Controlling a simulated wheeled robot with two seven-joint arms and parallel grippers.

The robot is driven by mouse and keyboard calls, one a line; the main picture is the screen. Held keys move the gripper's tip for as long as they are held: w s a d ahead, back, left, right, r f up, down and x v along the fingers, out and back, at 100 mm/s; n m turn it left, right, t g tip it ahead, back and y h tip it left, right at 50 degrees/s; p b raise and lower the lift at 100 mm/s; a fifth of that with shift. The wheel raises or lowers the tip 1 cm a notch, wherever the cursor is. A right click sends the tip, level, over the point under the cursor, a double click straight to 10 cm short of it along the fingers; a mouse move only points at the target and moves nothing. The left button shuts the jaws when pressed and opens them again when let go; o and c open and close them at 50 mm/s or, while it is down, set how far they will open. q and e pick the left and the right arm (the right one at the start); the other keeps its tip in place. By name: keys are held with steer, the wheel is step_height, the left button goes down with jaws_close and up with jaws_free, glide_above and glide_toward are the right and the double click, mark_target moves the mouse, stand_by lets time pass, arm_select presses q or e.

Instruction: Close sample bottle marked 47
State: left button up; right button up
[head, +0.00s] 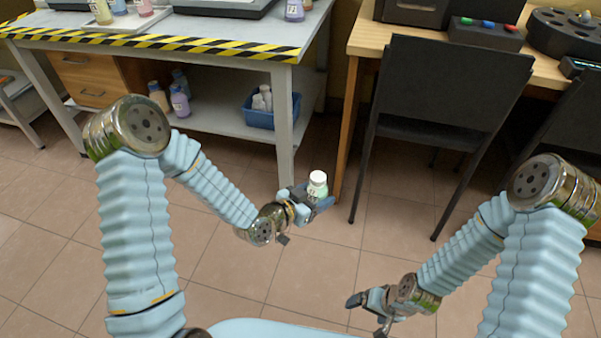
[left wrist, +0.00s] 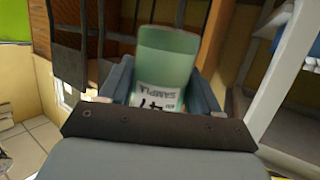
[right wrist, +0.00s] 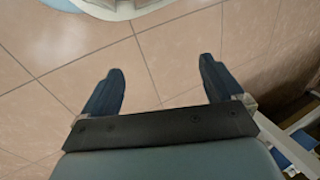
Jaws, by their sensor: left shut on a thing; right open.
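My left gripper (head: 308,198) is shut on a small pale green sample bottle (head: 317,190) with a white cap on top, held roughly upright in the air in front of the workbench. In the left wrist view the green bottle (left wrist: 167,62) sits between the two fingers, and its white label reads "SAMPLE" and 47 upside down. The cap is hidden in that view. I cannot tell how tightly the cap sits. My right gripper (head: 366,314) is open and empty, low over the floor; the right wrist view shows its fingers (right wrist: 160,92) wide apart with only tiles between them.
A workbench (head: 150,42) with striped edge tape carries several bottles; its lower shelf holds more bottles and a blue bin (head: 268,113). A black chair (head: 450,95) stands at a wooden desk (head: 362,38) on the right. The tiled floor between my arms is clear.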

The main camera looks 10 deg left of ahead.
stand_by(0.4)
steer(key=shift+c, duration=1.1)
steer(key=w+a+r+n, duration=0.1)
steer(key=w+n, duration=0.2)
steer(key=w+a+r+n, duration=0.1)
steer(key=w+n, duration=0.1)
steer(key=n, duration=0.1)
steer(key=w+a+r+n+g, duration=0.1)
steer(key=w+n, duration=0.2)
steer(key=shift+w+a+r, duration=0.15)
steer(key=shift+w+a, duration=0.15)
steer(key=shift+a, duration=0.1)
steer(key=c, duration=0.4)
step_height(320, 180, up, 31)
steer(key=n+h, duration=0.4)
steer(key=n, duration=1.9)
glide_above(324, 180)
steer(key=shift+f, duration=0.25)
